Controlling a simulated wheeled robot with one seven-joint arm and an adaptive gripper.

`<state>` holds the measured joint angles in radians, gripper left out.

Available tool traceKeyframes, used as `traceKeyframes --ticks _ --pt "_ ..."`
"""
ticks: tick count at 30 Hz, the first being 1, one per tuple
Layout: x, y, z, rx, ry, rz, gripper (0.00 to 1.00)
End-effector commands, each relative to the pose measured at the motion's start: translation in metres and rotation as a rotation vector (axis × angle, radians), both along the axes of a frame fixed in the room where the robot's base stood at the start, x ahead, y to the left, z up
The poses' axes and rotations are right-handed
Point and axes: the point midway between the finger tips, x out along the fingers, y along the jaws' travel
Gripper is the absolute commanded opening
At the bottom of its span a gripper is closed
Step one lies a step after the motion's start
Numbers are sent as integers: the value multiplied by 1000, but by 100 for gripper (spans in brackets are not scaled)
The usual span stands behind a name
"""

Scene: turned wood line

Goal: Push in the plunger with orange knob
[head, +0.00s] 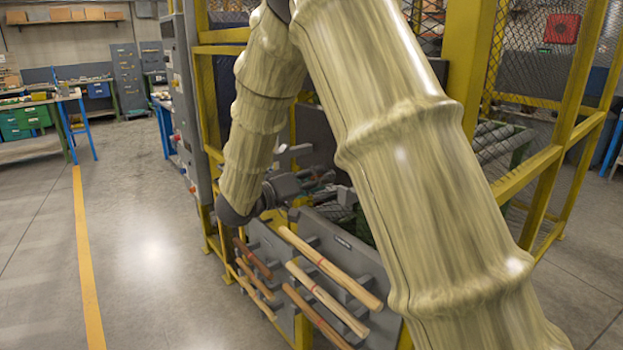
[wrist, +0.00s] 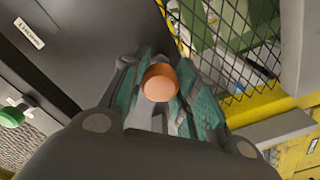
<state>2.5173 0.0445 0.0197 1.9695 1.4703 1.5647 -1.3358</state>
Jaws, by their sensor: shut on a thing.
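The orange knob (wrist: 160,84) shows in the wrist view as a round copper-orange end between the two teal-padded fingers of my gripper (wrist: 160,74). The fingers are closed on the knob from both sides. A pale grey part shows just below the knob between the fingers; I cannot tell whether it is the plunger's shaft. In the head view my gripper (head: 318,180) is small and dark beside the yellow-framed machine. My own arm covers much of that view, and I cannot make out the orange knob there.
A green knob (wrist: 12,117) on a pale stem stands at the left in the wrist view. A dark labelled panel (wrist: 70,40) and wire mesh (wrist: 235,45) are close by. A rack of turned wooden rods (head: 328,266) is below my arm. Open floor (head: 140,240) lies left.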

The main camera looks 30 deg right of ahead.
Motion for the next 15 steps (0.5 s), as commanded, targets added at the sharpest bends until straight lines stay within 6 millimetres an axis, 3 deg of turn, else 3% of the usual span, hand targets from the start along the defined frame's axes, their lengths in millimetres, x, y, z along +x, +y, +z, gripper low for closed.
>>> traceKeyframes --ticks 5,13,14,15 --pt "2 -16 3 -1 -1 0 0" --pt "2 -18 2 -3 -3 -1 0" --pt "2 -18 3 -3 -4 -1 35" --pt "2 -18 3 -3 -4 -1 42"
